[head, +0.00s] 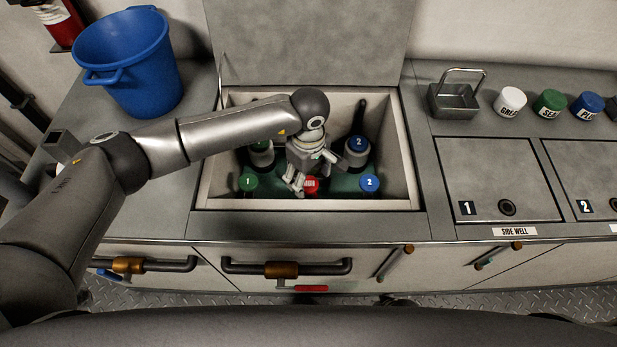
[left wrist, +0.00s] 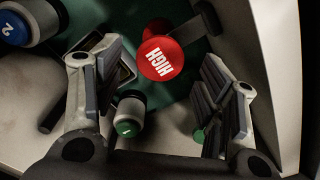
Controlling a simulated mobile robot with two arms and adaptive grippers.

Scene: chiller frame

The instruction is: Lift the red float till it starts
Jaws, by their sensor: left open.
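The red float (head: 311,184) sits low in the open well, near its front wall, partly hidden by my gripper. In the left wrist view its round red top (left wrist: 161,58) reads "HIGH" and lies beyond and between the two fingers, clear of both. My left gripper (head: 297,186) points down into the well from above, right beside the float in the picture. It is open in the left wrist view (left wrist: 160,105), with nothing between the pads. My right gripper is not in view.
In the well (head: 407,170), a green cap "1" (head: 248,182) and blue cap "2" (head: 369,183) flank the float; pumps with blue (head: 357,144) and green tops stand behind. A blue bucket (head: 126,62) stands left. Closed lids (head: 500,180) and a metal basket (head: 455,102) are right.

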